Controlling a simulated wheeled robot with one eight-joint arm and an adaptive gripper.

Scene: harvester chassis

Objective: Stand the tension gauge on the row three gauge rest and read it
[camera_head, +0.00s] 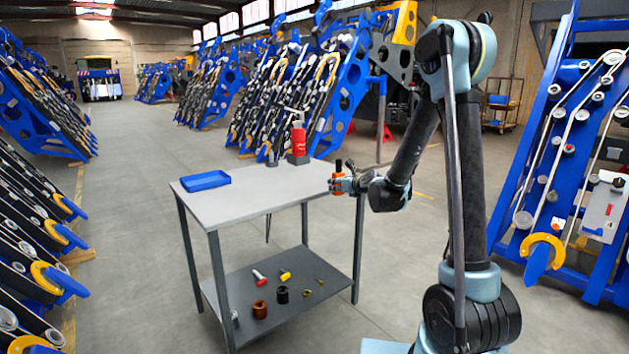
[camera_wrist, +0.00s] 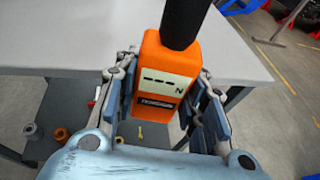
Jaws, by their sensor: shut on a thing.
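The tension gauge (camera_wrist: 165,78) is an orange box with a black upper part. Its display shows three dashes and the letter N, with no number. My gripper (camera_wrist: 165,108) is shut on its orange body, one finger on each side. In the head view my gripper (camera_head: 344,185) holds the gauge (camera_head: 340,181) at the right edge of the grey table (camera_head: 240,198). I cannot tell whether the gauge touches the table. I cannot make out which part of the scene is the row three gauge rest.
A blue tray (camera_head: 206,180) lies on the table's left. A red bottle (camera_head: 298,140) stands at its back. The lower shelf (camera_head: 320,290) holds several small parts. Blue machine frames stand left, behind and right (camera_head: 570,130). Floor left of the table is clear.

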